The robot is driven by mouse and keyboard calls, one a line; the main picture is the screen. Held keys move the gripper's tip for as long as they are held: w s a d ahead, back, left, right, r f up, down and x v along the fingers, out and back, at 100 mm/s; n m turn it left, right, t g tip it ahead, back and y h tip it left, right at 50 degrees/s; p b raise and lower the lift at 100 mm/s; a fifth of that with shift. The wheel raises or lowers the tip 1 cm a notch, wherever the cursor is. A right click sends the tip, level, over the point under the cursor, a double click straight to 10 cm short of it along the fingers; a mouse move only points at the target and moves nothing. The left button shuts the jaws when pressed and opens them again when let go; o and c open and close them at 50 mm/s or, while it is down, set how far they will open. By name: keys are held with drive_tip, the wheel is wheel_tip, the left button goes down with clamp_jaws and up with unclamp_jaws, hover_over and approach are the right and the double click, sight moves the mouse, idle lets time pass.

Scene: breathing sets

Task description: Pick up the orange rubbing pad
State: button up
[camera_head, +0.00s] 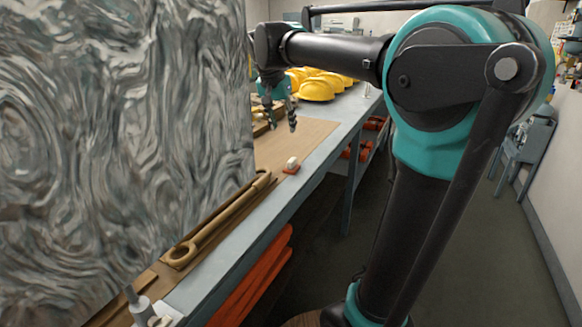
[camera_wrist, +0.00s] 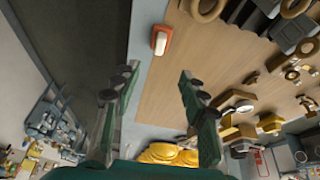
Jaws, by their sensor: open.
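The orange rubbing pad (camera_head: 291,167) has an orange base and a white top. It lies on the workbench near its front edge, just below my gripper in the head view. In the wrist view the pad (camera_wrist: 161,41) is at the top centre, ahead of the fingertips and roughly in line with the gap between them. My gripper (camera_head: 282,124) hangs above the bench with its fingers pointing down, apart from the pad. In the wrist view my gripper (camera_wrist: 158,71) is open, with nothing between its two green fingers.
A large grey swirled panel (camera_head: 120,130) blocks the left of the head view. A long brown wrench-like tool (camera_head: 215,222) lies along the bench (camera_head: 330,150). Yellow helmets (camera_head: 316,90) stand at the back. In the wrist view, metal fittings (camera_wrist: 240,105) lie to the right.

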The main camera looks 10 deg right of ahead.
hover_over(292, 160)
drive_tip(key=s+a, duration=0.2)
drive_tip(key=f, duration=1)
drive_tip(key=shift+s+d+f, duration=0.2)
drive_tip(key=shift+f, duration=0.05)
drive_tip(key=shift+w+x, duration=0.2)
drive_tip(key=shift+x, duration=2.55)
drive_tip(key=shift+d+r, duration=0.1)
drive_tip(key=shift+r, duration=0.05)
clamp_jaws()
